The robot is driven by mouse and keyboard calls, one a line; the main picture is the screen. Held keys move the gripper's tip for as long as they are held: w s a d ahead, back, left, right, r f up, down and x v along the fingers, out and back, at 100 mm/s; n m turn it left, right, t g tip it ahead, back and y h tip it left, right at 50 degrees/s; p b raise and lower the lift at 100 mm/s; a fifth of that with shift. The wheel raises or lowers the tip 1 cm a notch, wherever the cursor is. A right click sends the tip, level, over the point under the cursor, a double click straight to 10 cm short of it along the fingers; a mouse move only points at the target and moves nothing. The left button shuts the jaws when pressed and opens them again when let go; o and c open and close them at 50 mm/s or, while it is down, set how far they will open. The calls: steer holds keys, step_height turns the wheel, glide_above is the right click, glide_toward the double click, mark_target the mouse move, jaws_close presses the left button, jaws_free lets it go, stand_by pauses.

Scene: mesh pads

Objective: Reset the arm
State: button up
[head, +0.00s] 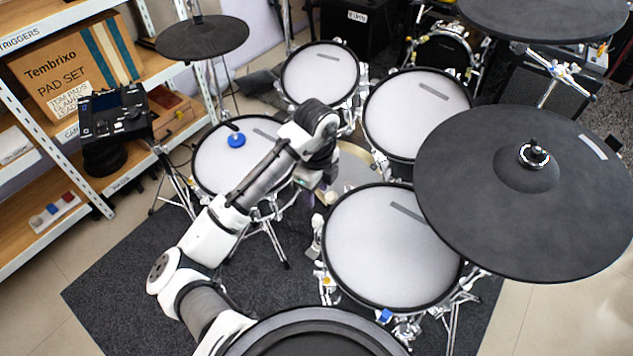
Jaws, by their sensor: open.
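My arm reaches up from the bottom of the head view, bends at a raised elbow above the drums, and turns down. My gripper (325,193) hangs at its end, small and partly hidden by the wrist, over the gap between the left drum pad and the front right one. It is open, and I see nothing held in it. A round blue piece (236,140) lies on the left mesh pad (212,165), to the left of my forearm and apart from the gripper.
Mesh pads stand close around my arm: one at the back (320,75), one at centre right (415,120), one at front right (385,250). A large dark cymbal pad (470,215) overhangs the right. A drum module (115,115) and shelves (30,95) are at the left.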

steer(key=shift+r, duration=0.85)
